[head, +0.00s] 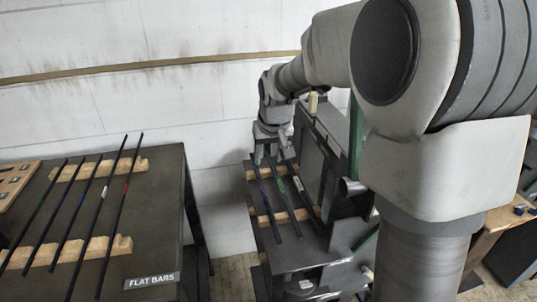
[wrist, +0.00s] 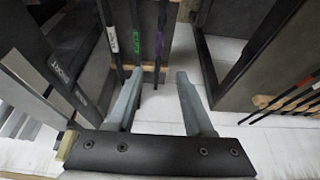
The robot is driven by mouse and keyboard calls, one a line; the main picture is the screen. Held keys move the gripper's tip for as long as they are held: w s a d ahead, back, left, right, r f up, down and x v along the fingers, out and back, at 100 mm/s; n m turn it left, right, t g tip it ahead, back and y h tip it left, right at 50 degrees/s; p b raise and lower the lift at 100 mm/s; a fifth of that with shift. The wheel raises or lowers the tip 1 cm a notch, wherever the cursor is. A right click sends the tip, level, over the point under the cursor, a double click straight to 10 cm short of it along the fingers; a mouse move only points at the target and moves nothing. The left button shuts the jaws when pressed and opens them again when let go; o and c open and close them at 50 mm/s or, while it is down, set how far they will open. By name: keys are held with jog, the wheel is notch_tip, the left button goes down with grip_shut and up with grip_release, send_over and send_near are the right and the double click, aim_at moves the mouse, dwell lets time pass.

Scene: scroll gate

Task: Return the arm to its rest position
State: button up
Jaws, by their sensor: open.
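My gripper (wrist: 155,92) is open in the wrist view, its two grey fingers spread apart with nothing between them. In the head view my gripper (head: 266,160) points down over the far end of the dark stand at centre. Below and beside it, several dark bars lie on wooden rests there, with purple, green and white bands. In the wrist view a purple-banded bar (wrist: 161,35), a green-banded bar (wrist: 136,40) and a white-banded bar (wrist: 112,40) run just beyond the fingers. From these views I cannot tell how close the fingers are to the bars.
A dark table (head: 165,215) labelled FLAT BARS at left holds several banded bars on notched wooden rests (head: 105,245). A dark upright machine frame (head: 318,150) with a green post stands right of my gripper. A white wall (head: 215,100) lies behind. A gap separates table and stand.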

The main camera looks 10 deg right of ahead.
jog(key=s+r+p, duration=0.2)
jog(key=s+r, duration=0.3)
jog(key=s, duration=0.4)
jog(key=s+r+p, duration=0.3)
jog(key=s+r, duration=0.2)
jog(key=s, duration=0.4)
jog(key=s+r+t+p, duration=0.1)
jog(key=s+r+p, duration=0.2)
jog(key=s, duration=0.6)
jog(key=shift+v, duration=0.9)
jog(key=shift+w+r, duration=0.1)
